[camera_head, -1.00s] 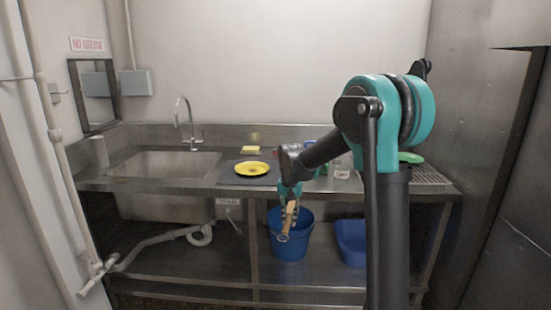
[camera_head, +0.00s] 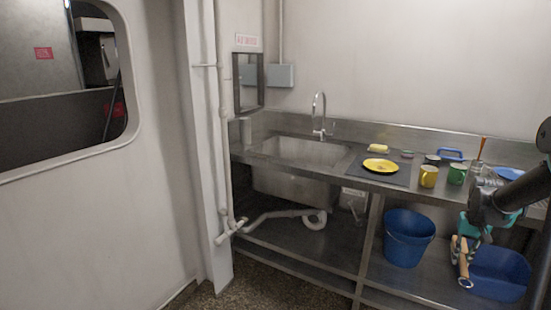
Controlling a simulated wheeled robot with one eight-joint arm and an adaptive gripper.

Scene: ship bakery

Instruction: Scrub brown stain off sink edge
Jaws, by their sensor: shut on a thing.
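The steel sink (camera_head: 268,158) is set into the left of the counter, with a tall faucet (camera_head: 320,115) behind it. I cannot make out a brown stain on its edge from here. My gripper (camera_head: 466,246) is at the lower right, below counter height and well to the right of the sink. It is shut on a wooden-handled tool (camera_head: 463,264), which hangs down with a small ring at its lower end. The tool is too small in view to tell its exact kind. A yellow sponge (camera_head: 379,148) lies on the counter right of the sink.
A yellow plate (camera_head: 381,165) lies on a dark mat (camera_head: 396,178). Yellow (camera_head: 428,177) and green (camera_head: 457,174) mugs stand to its right. A blue bucket (camera_head: 408,240) and blue bin (camera_head: 502,272) are on the lower shelf. A white pipe (camera_head: 223,120) stands left of the sink.

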